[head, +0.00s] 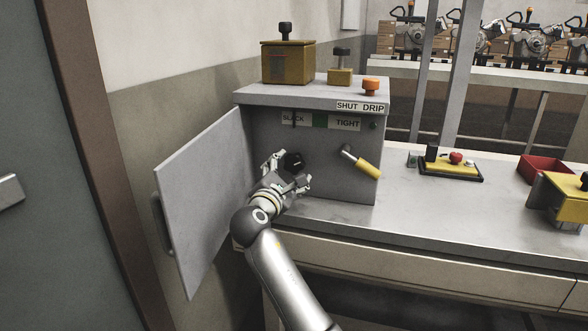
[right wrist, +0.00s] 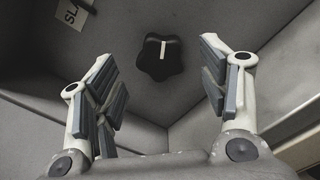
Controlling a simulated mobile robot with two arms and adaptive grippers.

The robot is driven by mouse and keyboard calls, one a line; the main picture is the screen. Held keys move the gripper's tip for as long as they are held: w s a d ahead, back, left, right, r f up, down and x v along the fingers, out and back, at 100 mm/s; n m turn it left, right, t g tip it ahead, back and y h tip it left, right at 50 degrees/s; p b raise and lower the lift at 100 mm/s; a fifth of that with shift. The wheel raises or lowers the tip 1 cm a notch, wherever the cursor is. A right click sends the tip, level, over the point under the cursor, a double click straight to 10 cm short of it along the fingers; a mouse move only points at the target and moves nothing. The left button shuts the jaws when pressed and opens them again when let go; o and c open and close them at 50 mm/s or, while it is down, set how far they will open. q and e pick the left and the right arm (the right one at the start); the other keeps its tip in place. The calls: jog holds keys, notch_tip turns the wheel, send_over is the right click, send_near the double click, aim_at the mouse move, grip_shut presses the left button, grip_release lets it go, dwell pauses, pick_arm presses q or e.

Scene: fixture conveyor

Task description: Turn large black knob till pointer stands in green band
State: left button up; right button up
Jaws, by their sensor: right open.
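The large black knob (head: 292,161) is on the front of the grey box (head: 345,185), low and left of its middle. In the right wrist view the lobed knob (right wrist: 158,60) shows a white line on its upper part. Above it is a gauge strip with SLACK at left, a green band (head: 320,121) and TIGHT (head: 347,125) at right. A dark pointer line seems to stand in the SLACK part (head: 294,119). My right gripper (head: 287,172) is open in front of the knob, fingers apart on either side, not touching it. My left gripper is not in view.
An open grey door (head: 205,195) stands left of the box. A lever with a yellow handle (head: 368,168) is right of the knob. Knobs and an orange button (head: 371,87) are on top. The bench (head: 440,205) carries a yellow switch plate (head: 450,167) and a red tray (head: 540,172).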

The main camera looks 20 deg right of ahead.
aim_at(295, 164)
jog(key=shift+b+x, duration=0.3)
jog(key=shift+x, duration=2.05)
jog(key=c, duration=1)
jog(key=shift+m, duration=0.3)
